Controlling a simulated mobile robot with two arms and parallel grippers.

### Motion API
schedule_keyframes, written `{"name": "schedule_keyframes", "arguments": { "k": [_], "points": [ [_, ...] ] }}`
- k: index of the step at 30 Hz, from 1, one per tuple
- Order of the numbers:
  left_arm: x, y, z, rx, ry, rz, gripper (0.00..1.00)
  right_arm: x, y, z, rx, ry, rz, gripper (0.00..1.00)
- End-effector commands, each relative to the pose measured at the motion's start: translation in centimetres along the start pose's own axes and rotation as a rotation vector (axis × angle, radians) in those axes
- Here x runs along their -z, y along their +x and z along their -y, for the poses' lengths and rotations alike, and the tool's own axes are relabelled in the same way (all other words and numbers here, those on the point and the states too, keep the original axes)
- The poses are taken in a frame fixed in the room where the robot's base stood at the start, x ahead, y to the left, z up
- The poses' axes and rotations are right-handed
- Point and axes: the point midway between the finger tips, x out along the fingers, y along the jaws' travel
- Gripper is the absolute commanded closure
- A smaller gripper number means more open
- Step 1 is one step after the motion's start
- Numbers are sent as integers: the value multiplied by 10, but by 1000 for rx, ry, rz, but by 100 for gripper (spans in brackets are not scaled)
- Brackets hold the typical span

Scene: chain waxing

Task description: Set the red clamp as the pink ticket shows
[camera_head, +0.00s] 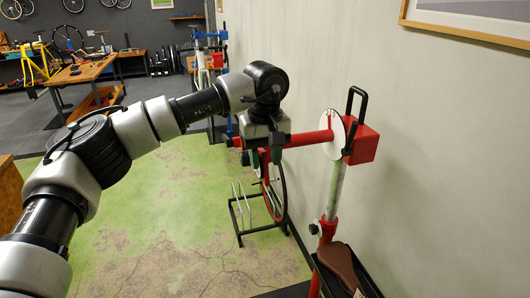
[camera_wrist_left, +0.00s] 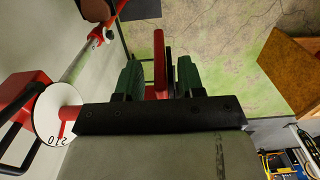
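The red clamp's box (camera_head: 364,144) sits on a stand by the wall, with a round white dial (camera_head: 335,132), a black lever handle (camera_head: 356,100) and a red arm (camera_head: 310,138) reaching left. My left gripper (camera_head: 265,158) is at the outer end of that arm, pointing down. In the left wrist view its green-padded fingers (camera_wrist_left: 160,80) stand apart on either side of a red clamp jaw (camera_wrist_left: 159,55), with a gap visible beside it. I see no pink ticket. My right gripper is out of view.
The stand's post (camera_head: 333,195) rises close to the pale wall (camera_head: 300,60). A brown saddle-like object (camera_head: 340,264) lies at its lower part. A black floor rack (camera_head: 238,212) with a wheel (camera_head: 279,190) stands beyond. The green floor (camera_head: 160,240) to the left is clear.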

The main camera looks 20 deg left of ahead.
Motion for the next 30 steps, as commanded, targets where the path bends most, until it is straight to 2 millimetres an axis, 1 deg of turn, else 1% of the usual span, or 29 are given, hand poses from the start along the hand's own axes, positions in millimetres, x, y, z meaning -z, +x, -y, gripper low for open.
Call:
{"name": "schedule_keyframes", "arguments": {
  "k": [7, 8, 15, 22, 24, 26, 30],
  "points": [
    [0, 2, 0, 0, 0, 0, 62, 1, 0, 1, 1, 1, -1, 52],
    [0, 2, 0, 0, 0, 0, 63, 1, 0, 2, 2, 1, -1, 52],
    [0, 2, 0, 0, -1, 0, 100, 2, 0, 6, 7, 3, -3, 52],
    [0, 1, 0, 0, 0, 0, 100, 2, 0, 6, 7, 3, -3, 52],
    [0, 4, 0, 1, 0, -5, 100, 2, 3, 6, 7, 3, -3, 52],
    [-1, 8, 0, 1, 1, -19, 100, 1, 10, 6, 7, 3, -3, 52],
    [-6, 26, 0, 1, 2, -87, 100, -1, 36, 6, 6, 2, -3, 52]
  ]
}}
